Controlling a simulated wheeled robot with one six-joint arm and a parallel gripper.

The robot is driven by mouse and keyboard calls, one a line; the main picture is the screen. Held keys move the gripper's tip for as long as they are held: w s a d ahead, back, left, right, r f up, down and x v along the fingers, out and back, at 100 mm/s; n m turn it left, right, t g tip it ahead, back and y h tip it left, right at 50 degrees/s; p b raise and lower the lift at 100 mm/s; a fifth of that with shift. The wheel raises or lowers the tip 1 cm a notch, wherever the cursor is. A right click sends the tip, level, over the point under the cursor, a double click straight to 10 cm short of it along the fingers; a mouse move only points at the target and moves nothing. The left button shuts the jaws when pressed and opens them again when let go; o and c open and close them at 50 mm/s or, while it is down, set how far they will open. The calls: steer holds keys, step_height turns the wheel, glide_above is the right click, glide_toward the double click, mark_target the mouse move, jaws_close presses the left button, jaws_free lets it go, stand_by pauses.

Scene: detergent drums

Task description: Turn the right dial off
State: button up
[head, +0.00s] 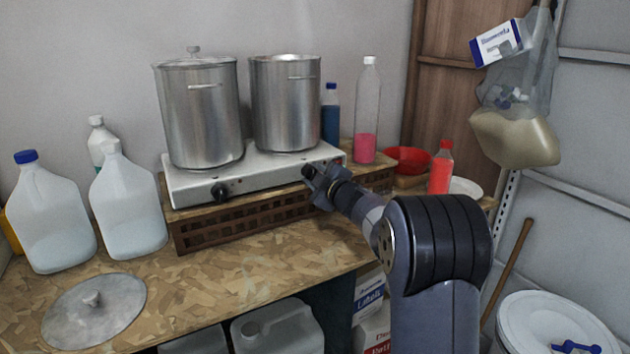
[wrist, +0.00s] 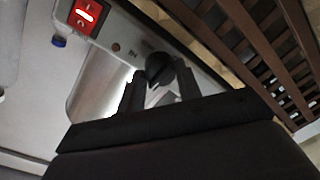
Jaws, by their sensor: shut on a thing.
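The white two-burner hot plate (head: 262,166) sits on a brown slatted crate (head: 240,222). My gripper (head: 318,180) is at the right part of its front panel and covers the right dial in the head view. In the wrist view the black right dial (wrist: 159,68) sits between the two fingertips of my gripper (wrist: 157,80), which is shut on it. A small mark on the panel lies beside the dial. The dial's pointer setting cannot be read. The left dial (head: 219,192) is black and stands free on the front panel.
A lidded steel pot (head: 198,120) and another steel pot (head: 285,105) stand on the hot plate. A red part (wrist: 87,14) with a white mark is on the panel. White jugs (head: 127,208) and a loose lid (head: 94,308) are at left; a red bottle (head: 440,168) is at right.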

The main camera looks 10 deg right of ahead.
steer(key=shift+n, duration=0.3)
steer(key=o, duration=1)
steer(key=b+v, duration=0.1)
steer(key=v, duration=1)
steer(key=shift+w, duration=0.2)
steer(key=p+x, duration=0.1)
steer(key=x, duration=0.9)
steer(key=shift+w+a, duration=0.15)
steer(key=shift+w, duration=0.1)
